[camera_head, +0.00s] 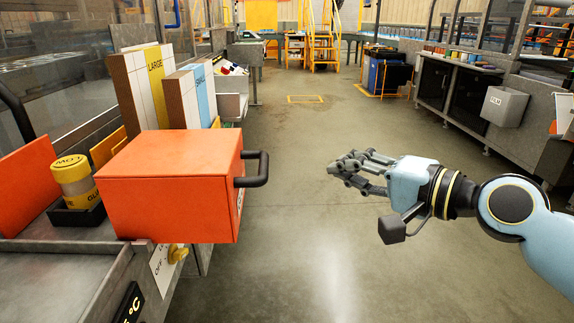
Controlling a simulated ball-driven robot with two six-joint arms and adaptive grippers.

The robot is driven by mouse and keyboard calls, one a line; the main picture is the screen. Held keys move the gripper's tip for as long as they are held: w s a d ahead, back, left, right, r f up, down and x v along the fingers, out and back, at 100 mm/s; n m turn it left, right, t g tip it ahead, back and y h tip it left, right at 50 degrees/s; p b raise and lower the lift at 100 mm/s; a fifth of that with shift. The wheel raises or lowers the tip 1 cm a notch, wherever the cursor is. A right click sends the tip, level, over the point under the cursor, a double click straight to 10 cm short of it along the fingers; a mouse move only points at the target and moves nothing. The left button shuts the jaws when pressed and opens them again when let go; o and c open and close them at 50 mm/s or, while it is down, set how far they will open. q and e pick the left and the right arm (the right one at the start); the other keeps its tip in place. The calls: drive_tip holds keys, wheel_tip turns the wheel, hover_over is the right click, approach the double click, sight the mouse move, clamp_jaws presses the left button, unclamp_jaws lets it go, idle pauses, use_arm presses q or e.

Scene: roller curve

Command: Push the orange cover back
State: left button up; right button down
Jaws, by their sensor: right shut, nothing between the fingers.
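The orange cover (170,186) is a box-shaped hood at the left, on the edge of a grey metal bench. A black bar handle (254,169) sticks out from its right face. My right gripper (345,168) is in the open space to the right of the handle, clearly apart from it. Its dark fingers point left toward the cover and are shut with nothing between them. My left gripper is not in view.
A yellow-capped glue container (74,181) stands in a black holder left of the cover. Panels marked LARGE (140,85) and SMALL (187,95) stand behind it. A knob (178,254) sits below. The floor (300,250) between is clear.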

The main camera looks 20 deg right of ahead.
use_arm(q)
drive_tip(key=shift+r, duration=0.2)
use_arm(e)
drive_tip(key=w+a+f, duration=0.2)
drive_tip(key=w+a, duration=0.5)
drive_tip(key=shift+w, duration=0.3)
drive_tip(key=shift+a, duration=0.2)
